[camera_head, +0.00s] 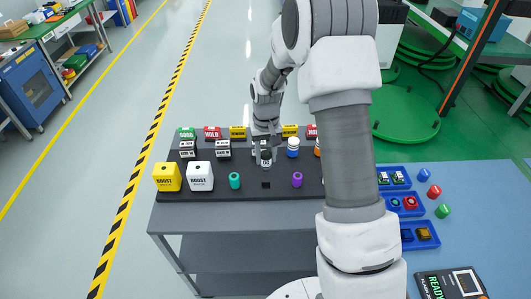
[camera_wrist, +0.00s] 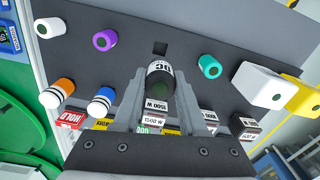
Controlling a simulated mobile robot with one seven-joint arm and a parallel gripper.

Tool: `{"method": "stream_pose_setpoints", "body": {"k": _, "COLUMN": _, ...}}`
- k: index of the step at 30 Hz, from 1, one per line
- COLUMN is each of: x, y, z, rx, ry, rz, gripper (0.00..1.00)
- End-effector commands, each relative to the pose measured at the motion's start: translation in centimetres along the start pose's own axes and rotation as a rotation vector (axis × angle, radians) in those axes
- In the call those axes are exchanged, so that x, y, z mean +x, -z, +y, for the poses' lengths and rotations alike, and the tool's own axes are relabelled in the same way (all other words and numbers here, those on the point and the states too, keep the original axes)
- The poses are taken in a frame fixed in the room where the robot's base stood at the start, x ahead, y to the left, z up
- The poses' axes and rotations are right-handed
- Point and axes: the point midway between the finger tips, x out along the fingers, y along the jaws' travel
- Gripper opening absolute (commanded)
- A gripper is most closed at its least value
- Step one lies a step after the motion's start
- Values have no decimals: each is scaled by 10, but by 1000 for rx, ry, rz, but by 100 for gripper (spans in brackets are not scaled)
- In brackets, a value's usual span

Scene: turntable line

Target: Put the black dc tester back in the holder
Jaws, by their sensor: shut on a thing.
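The black dc tester (camera_wrist: 160,72), a black cylinder with a white band and dark lettering, is held between the two fingers of my gripper (camera_wrist: 158,100). In the head view my gripper (camera_head: 264,152) is over the dark holder board (camera_head: 215,192), with the tester small and partly hidden in it. The board also shows in the wrist view (camera_wrist: 120,65). An empty square hole (camera_head: 266,185) lies in the board, just in front of the tester. In the wrist view the hole (camera_wrist: 160,48) is just beyond the tester's end, and the tester looks apart from it.
A teal cylinder (camera_head: 234,181) and a purple cylinder (camera_head: 297,180) stand either side of the hole. Yellow (camera_head: 167,177) and white (camera_head: 200,176) boost blocks are at left. Blue trays (camera_head: 409,213) lie at right.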

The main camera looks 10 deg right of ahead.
Motion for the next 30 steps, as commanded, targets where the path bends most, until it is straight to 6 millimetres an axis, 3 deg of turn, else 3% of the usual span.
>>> {"method": "stream_pose_setpoints", "body": {"k": 18, "x": 61, "y": 0, "z": 0, "rx": 0, "ry": 0, "rz": 0, "gripper": 0}}
{"method": "stream_pose_setpoints", "body": {"k": 30, "x": 70, "y": 0, "z": 0, "rx": 0, "ry": 0, "rz": 0, "gripper": 0}}
